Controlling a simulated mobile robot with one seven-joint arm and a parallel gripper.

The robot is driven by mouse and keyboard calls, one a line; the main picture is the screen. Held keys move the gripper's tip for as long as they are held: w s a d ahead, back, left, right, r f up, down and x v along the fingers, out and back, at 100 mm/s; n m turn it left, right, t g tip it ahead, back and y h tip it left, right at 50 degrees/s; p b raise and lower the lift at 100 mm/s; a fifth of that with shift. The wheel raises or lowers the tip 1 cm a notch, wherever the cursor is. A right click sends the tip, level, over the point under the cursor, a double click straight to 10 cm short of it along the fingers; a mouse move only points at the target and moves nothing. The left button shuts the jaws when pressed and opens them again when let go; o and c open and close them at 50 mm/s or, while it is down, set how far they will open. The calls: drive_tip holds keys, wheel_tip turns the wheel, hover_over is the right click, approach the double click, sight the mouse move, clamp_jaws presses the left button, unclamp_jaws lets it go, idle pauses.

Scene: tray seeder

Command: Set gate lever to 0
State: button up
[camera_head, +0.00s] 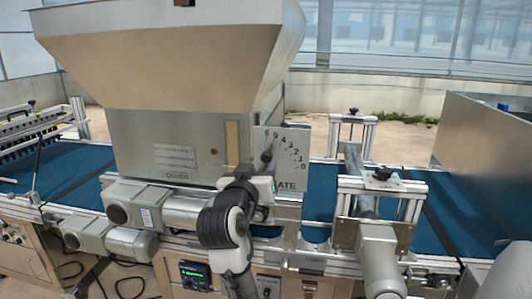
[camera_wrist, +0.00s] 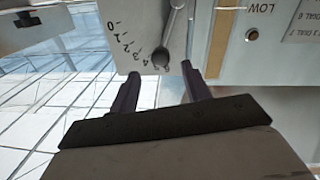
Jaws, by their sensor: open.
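The gate lever (camera_wrist: 174,30) is a grey metal arm with a dark round knob at its end. It sits on a white dial plate (camera_head: 287,145) numbered from 0 upward, on the hopper's front. In the wrist view, which shows the scene upside down, the knob is past the 4, near the high numbers and away from the 0. My gripper (camera_wrist: 160,69) is open, its two dark fingers pointing at the knob. The knob appears between and just beyond the fingertips; contact cannot be told. In the head view my gripper (camera_head: 258,180) hides the dial's lower left.
The large metal hopper (camera_head: 180,70) stands above the blue conveyor belt (camera_head: 320,190). A LOW indicator (camera_wrist: 252,34) and label plates are beside the dial. Motors (camera_head: 130,205) sit below the hopper. A roller frame (camera_head: 380,180) stands right of the dial.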

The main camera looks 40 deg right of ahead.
sight(265, 159)
drive_tip(key=p+x, duration=0.1)
drive_tip(key=x, duration=0.6)
drive_tip(key=shift+w+d+p, duration=0.1)
drive_tip(key=shift+w+p, duration=0.05)
drive_tip(key=shift+p, duration=0.25)
clamp_jaws()
